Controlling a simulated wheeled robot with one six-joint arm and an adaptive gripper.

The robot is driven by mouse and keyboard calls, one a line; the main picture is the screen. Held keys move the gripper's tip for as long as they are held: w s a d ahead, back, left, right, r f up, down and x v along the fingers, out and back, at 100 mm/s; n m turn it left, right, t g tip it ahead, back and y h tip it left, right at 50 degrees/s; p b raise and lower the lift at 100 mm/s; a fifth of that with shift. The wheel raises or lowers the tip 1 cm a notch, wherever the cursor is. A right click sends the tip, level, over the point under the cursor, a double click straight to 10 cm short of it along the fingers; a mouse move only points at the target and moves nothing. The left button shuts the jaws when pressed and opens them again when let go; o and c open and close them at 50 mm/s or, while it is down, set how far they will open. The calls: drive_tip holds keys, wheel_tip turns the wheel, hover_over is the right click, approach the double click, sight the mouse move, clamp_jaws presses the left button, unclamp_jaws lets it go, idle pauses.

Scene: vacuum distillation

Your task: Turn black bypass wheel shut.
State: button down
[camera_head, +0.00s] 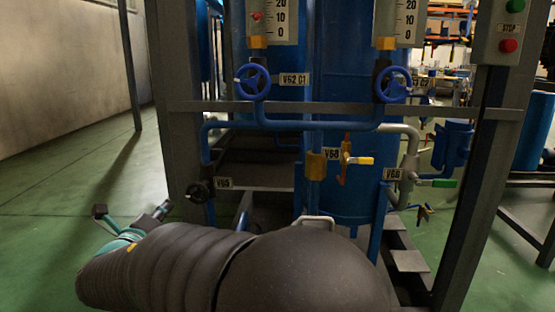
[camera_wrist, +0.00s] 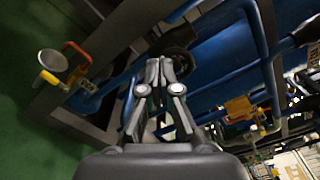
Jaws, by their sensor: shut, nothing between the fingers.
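The black bypass wheel (camera_head: 200,191) is a small dark handwheel at the lower left of the pipework, just left of the label V69 (camera_head: 223,184). In the wrist view a dark round wheel (camera_wrist: 181,64) shows just behind and to the right of my fingertips; it appears to be the same wheel, partly hidden by the fingers. My gripper (camera_wrist: 159,66) is shut and empty, with its fingertips together. I cannot tell whether they touch the wheel. In the head view my arm fills the lower middle.
Two blue handwheels (camera_head: 252,82) (camera_head: 392,85) sit higher on the blue pipes. Grey frame posts (camera_head: 172,100) (camera_head: 484,150) flank the pipework. The green floor (camera_head: 70,185) at left is clear.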

sight(198, 194)
drive_tip(key=w+n, duration=0.1)
drive_tip(key=w, duration=0.6)
drive_tip(key=shift+d+p, duration=0.35)
drive_tip(key=shift+d+r+p, duration=0.2)
drive_tip(key=shift+r+p, duration=0.35)
drive_tip(key=shift+p, duration=0.4)
drive_tip(key=shift+d+r+p, duration=0.15)
drive_tip(key=shift+r+p, duration=0.35)
drive_tip(key=shift+p, duration=0.45)
idle(0.4)
drive_tip(key=shift+s+d+r+p, duration=0.1)
drive_tip(key=shift+d+r+p, duration=0.4)
drive_tip(key=shift+p, duration=0.45)
drive_tip(key=shift+d, duration=0.2)
drive_tip(key=shift+a+r+p, duration=0.1)
drive_tip(key=shift+r+p, duration=0.15)
drive_tip(key=shift+p, duration=0.2)
